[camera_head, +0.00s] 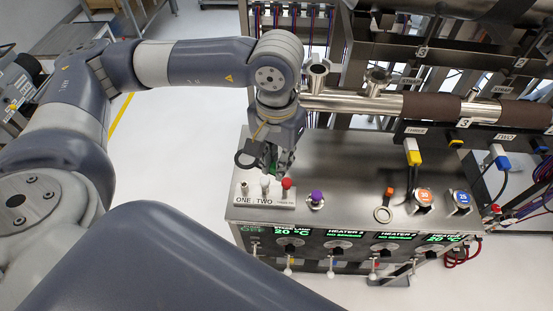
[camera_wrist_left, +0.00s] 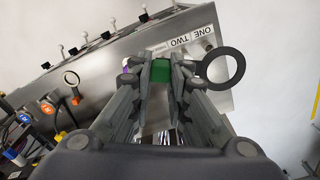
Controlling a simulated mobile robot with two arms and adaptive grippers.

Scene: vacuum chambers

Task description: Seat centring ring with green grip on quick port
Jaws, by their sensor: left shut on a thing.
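My left gripper (camera_head: 279,160) is shut on the green grip (camera_wrist_left: 160,71) of a centring ring. The dark ring (camera_wrist_left: 241,66) sticks out beside the fingers, to the right in the left wrist view; it also shows left of the gripper in the head view (camera_head: 238,159). The gripper points down over the bench, just above a white block labelled ONE and TWO (camera_head: 262,201). Two open steel flanged ports stand on the pipe behind, a left one (camera_head: 318,69) and a right one (camera_head: 377,75). I cannot tell which is the quick port. My right gripper is not in view.
Another ring with an orange tab (camera_head: 383,214) lies farther right, near round orange (camera_head: 423,197) and blue (camera_head: 461,199) pieces.

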